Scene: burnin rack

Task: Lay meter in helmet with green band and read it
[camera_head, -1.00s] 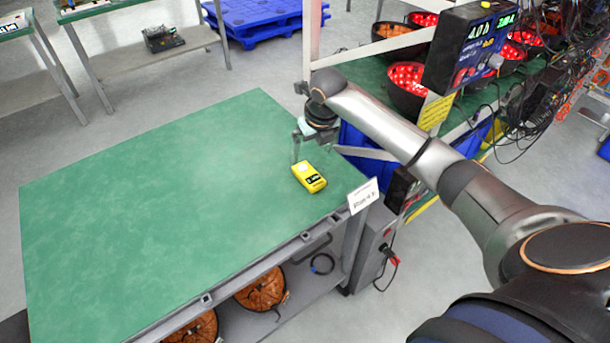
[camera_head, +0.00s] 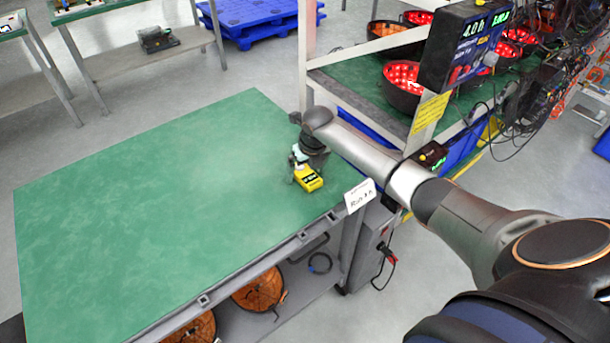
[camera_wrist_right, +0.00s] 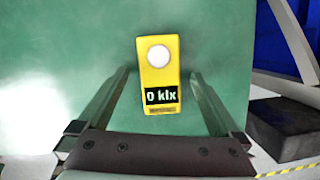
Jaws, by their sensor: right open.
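The yellow meter (camera_head: 309,180) lies on the green tabletop near its right corner. In the right wrist view the meter (camera_wrist_right: 159,75) shows a white round sensor at its far end and a display reading "0 klx". My right gripper (camera_head: 304,172) is over the meter; in the wrist view its open fingers (camera_wrist_right: 160,98) stand on either side of the meter, with gaps on both sides. Several dark helmets with red lights, such as this helmet (camera_head: 402,84), sit on the rack at the upper right. I cannot make out a green band on any of them. My left gripper is not in view.
The green table (camera_head: 150,190) is otherwise bare. A small white sign (camera_head: 360,195) stands at its right edge. Orange helmets (camera_head: 258,289) lie on the shelf below. A display box (camera_head: 463,50) and rack posts stand right of the table, with tangled cables behind.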

